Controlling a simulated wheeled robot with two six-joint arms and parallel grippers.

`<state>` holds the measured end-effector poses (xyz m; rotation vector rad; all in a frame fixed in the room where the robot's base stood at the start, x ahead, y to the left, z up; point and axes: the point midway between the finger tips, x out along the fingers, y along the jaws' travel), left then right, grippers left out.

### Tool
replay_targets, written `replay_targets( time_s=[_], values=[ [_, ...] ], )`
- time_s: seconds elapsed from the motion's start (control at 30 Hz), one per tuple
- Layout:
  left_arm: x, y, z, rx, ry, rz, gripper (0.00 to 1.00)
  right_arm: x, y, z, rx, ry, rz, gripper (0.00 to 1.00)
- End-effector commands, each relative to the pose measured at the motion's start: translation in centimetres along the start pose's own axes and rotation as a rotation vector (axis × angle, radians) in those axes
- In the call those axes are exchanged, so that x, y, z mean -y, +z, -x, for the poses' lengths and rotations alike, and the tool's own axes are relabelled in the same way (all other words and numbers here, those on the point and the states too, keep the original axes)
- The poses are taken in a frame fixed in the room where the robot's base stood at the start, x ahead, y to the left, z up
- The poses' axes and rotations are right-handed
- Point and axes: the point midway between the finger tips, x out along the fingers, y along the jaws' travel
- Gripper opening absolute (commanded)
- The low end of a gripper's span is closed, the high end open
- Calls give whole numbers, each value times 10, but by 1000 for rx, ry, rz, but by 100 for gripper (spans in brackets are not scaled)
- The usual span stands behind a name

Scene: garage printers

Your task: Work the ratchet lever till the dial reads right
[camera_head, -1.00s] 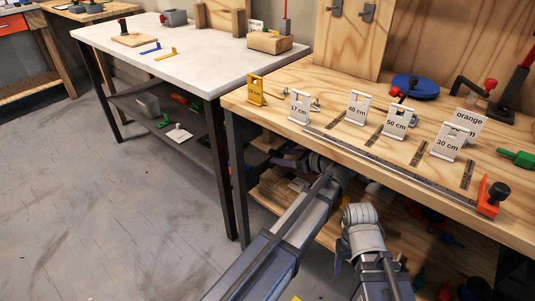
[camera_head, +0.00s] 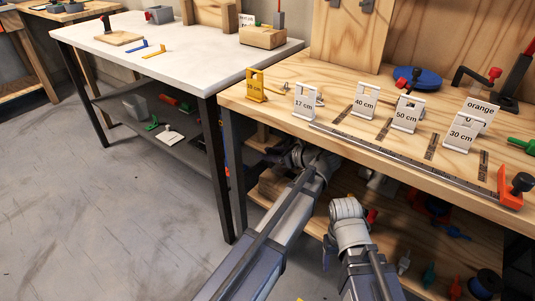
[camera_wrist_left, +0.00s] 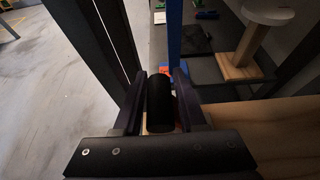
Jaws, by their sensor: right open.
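A black cylindrical grip (camera_wrist_left: 160,103), which looks like the lever's handle, lies between the fingers of my left gripper (camera_wrist_left: 160,88) in the left wrist view. The fingers are close against its two sides. A blue upright (camera_wrist_left: 174,35) stands behind it, with a small red part at its foot. In the head view my left gripper (camera_head: 268,152) is low under the bench's left end, and the grip cannot be made out. My right gripper (camera_head: 330,248) is open, low in front of the bench, mostly hidden by its wrist. I cannot make out a dial reading.
The wooden bench (camera_head: 275,108) holds a steel rail and several upright cards marked in cm. A white-topped table (camera_head: 200,65) stands to its left. In the left wrist view a round white disc (camera_wrist_left: 268,12) stands on a wooden post. The grey floor at left is clear.

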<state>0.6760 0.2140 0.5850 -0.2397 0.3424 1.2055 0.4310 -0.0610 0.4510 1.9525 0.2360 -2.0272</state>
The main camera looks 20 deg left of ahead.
Motion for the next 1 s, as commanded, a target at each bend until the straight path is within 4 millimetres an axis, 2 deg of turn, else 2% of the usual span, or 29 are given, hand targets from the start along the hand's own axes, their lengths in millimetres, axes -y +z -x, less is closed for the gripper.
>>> replay_targets(
  time_s=[0.03,0.33,1.0],
  values=[
    [0,0,0,0,0,0,33,0,0,0,0,0,0,66],
    [0,0,0,0,1,0,0,0,0,0,0,0,0,66],
    [-1,-1,0,-2,2,-1,0,0,0,0,0,0,0,66]
  ],
)
